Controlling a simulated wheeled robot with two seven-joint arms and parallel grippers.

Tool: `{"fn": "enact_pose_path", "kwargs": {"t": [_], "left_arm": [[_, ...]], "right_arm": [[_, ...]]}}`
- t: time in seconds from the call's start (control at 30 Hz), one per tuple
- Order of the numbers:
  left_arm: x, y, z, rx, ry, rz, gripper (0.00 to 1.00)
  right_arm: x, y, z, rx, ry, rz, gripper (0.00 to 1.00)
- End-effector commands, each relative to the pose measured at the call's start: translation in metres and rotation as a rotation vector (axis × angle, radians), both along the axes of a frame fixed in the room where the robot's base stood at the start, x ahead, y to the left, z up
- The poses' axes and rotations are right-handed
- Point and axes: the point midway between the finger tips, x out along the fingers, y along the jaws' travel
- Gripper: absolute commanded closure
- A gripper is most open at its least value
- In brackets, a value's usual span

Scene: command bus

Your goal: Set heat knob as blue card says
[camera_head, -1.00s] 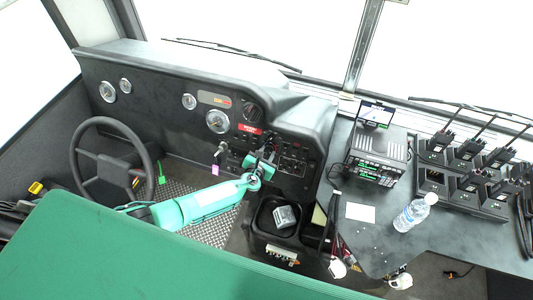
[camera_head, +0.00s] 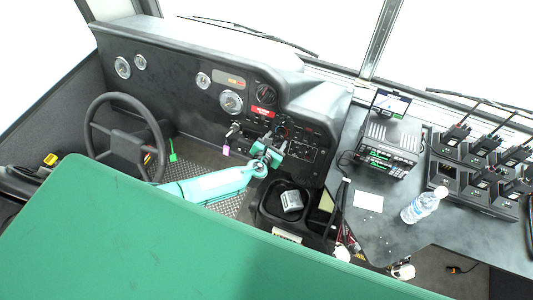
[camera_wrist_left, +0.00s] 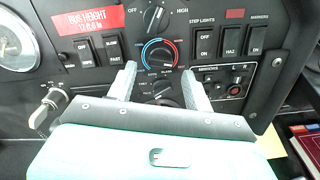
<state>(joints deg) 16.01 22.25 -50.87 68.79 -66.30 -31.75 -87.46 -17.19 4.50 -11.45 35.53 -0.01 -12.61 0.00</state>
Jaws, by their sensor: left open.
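The heat knob (camera_wrist_left: 160,53) is a dark round dial ringed by a blue-to-red arc on the black dash panel. It shows in the left wrist view just beyond and between my fingertips, which look apart from it. My left gripper (camera_wrist_left: 159,76) is open and empty, facing the panel; in the head view the gripper (camera_head: 268,152) is in front of the dash and hides part of the panel. Another knob (camera_wrist_left: 156,18) is above the heat knob and a lower knob (camera_wrist_left: 165,88) sits between the fingers. I cannot make out a blue card. My right gripper is not in view.
Rocker switches (camera_wrist_left: 114,48) flank the knobs, and a key (camera_wrist_left: 50,103) sticks out at the left. The steering wheel (camera_head: 158,138) is left of my arm. A water bottle (camera_head: 420,206), a white card (camera_head: 368,201) and a radio (camera_head: 388,147) are on the right counter.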

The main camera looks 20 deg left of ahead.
Motion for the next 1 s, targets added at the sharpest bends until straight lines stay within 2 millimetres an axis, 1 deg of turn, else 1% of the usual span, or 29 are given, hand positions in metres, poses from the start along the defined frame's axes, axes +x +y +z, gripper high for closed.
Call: {"fn": "enact_pose_path", "kwargs": {"t": [0.03,0.1,0.4,0.5,0.6,0.7,0.83,1.0], "left_arm": [[-0.010,0.001,0.002,-0.002,0.001,0.000,0.48],[-0.022,0.002,0.005,-0.001,0.001,0.000,0.48],[-0.073,0.003,0.022,-0.001,0.002,-0.001,0.48],[-0.087,0.004,0.026,0.000,0.002,-0.001,0.48],[-0.097,0.004,0.030,-0.001,0.002,0.000,0.48],[-0.103,0.005,0.033,0.000,0.001,-0.001,0.48],[-0.107,0.005,0.034,0.000,0.002,0.000,0.48],[-0.107,0.005,0.034,0.000,0.002,0.000,0.48]], "right_arm": [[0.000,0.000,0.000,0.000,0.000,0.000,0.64],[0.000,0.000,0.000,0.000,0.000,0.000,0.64],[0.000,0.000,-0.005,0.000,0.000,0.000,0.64],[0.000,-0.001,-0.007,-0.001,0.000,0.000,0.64],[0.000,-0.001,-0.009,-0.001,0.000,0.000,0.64],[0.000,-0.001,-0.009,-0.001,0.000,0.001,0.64],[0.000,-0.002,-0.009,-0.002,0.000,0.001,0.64],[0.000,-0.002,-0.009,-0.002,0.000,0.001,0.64]]}}
